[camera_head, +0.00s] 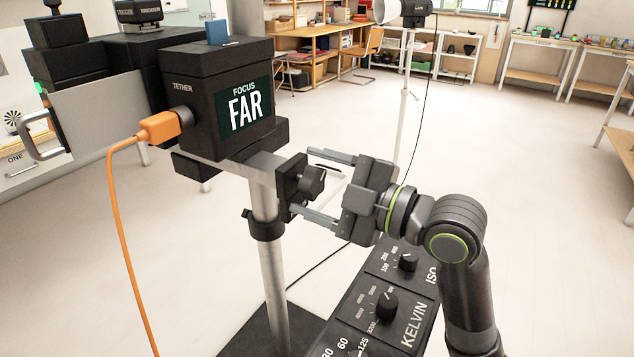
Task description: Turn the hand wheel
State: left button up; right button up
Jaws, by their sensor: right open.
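The hand wheel (313,180) is a small dark knob on a black block at the right side of the metal post (268,215), below the camera rig. My right gripper (304,181) comes in from the right, with its fingers spread, one above and one below the wheel. The wheel is between the fingers, with gaps visible around it. The lower fingertip overlaps the block's edge in the picture; I cannot tell if it touches. The black camera box (210,95) has a screen reading "FOCUS FAR". My left gripper is not in view.
An orange cable (112,205) hangs from the box at the left. A black panel (372,310) with "KELVIN" and "ISO" dials lies below my right arm. A light stand (401,110) stands behind the gripper. Shelves and tables line the back; the floor between is mostly clear.

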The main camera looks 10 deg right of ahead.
aim_at(319, 181)
dwell(0.3)
jog(key=shift+s+d, duration=0.35)
jog(key=shift+d, duration=0.05)
jog(key=p+v, duration=0.2)
jog(key=v, duration=0.1)
jog(key=shift+d+r+p, duration=0.15)
jog(key=shift+r+p, duration=0.05)
jog(key=shift+p, duration=0.1)
jog(key=shift+s+d+r+p, duration=0.1)
jog(key=shift+s+d+p, duration=0.35)
jog(key=shift+s+p, duration=0.4)
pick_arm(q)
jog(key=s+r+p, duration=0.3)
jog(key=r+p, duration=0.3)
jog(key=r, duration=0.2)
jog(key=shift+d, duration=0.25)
pick_arm(e)
jog(key=v, duration=1.1)
jog(key=shift+d+f, duration=0.15)
jog(key=shift+f, duration=0.1)
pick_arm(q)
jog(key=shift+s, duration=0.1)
